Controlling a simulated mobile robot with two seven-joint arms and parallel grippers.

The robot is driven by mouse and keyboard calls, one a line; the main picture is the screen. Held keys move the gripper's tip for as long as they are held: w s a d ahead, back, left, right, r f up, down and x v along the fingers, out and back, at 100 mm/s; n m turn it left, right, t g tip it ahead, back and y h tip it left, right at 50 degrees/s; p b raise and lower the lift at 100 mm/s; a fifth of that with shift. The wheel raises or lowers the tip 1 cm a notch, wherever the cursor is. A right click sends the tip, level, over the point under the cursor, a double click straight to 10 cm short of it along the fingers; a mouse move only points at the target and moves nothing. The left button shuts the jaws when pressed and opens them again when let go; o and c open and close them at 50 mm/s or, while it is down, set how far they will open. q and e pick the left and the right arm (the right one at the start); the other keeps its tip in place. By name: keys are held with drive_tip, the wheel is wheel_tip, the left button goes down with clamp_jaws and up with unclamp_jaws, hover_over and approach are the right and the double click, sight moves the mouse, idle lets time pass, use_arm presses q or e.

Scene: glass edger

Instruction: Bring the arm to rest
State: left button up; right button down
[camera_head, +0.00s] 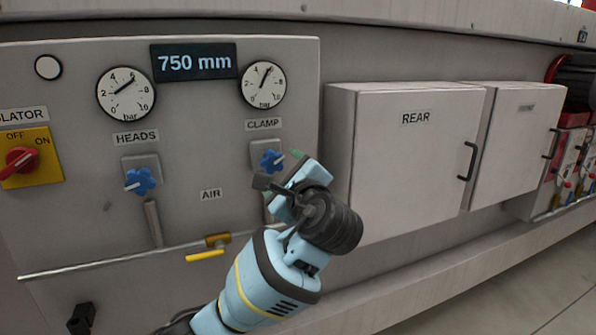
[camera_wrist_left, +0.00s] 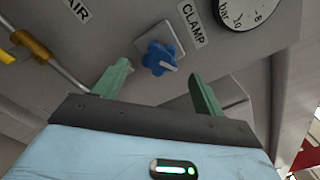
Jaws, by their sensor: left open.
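My left arm comes in from the bottom of the head view. Its left gripper (camera_head: 281,170) is in front of the blue CLAMP knob (camera_head: 271,159) and partly overlaps it in the picture. In the left wrist view the two green fingers (camera_wrist_left: 161,84) stand wide apart with nothing between them. The CLAMP knob (camera_wrist_left: 161,58) shows beyond the fingertips, with a gap visible around it. My right gripper is not in view.
The panel holds the HEADS knob (camera_head: 140,181), two gauges, a 750 mm display (camera_head: 194,62) and a red isolator switch (camera_head: 21,160). A pipe with a yellow valve lever (camera_head: 205,257) runs below. The REAR cabinet (camera_head: 400,165) juts out at right. Floor shows at lower right.

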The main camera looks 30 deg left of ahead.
use_arm(q)
drive_tip(key=s+d+f+n+h, duration=0.15)
drive_tip(key=f+h, duration=0.25)
drive_tip(key=f, duration=0.8)
drive_tip(key=s+d+f+h, duration=0.1)
drive_tip(key=d+f+h, duration=0.2)
drive_tip(key=f, duration=0.8)
drive_tip(key=s+d+f+n+h, duration=0.15)
drive_tip(key=f+h, duration=0.25)
drive_tip(key=f, duration=0.8)
drive_tip(key=s+d+f+n+h, duration=0.1)
drive_tip(key=s+f+n, duration=0.3)
drive_tip(key=s, duration=0.5)
drive_tip(key=s+d+f+n+g+h, duration=0.1)
drive_tip(key=s+f+n, duration=0.3)
drive_tip(key=s+f, duration=0.4)
drive_tip(key=s+d+f+n+g+h, duration=0.1)
drive_tip(key=s+f+n, duration=0.3)
drive_tip(key=s, duration=0.6)
wheel_tip(320, 180, down, 2)
drive_tip(key=shift+s+f+h, duration=0.1)
drive_tip(key=shift+s+h, duration=0.05)
drive_tip(key=shift+h, duration=0.65)
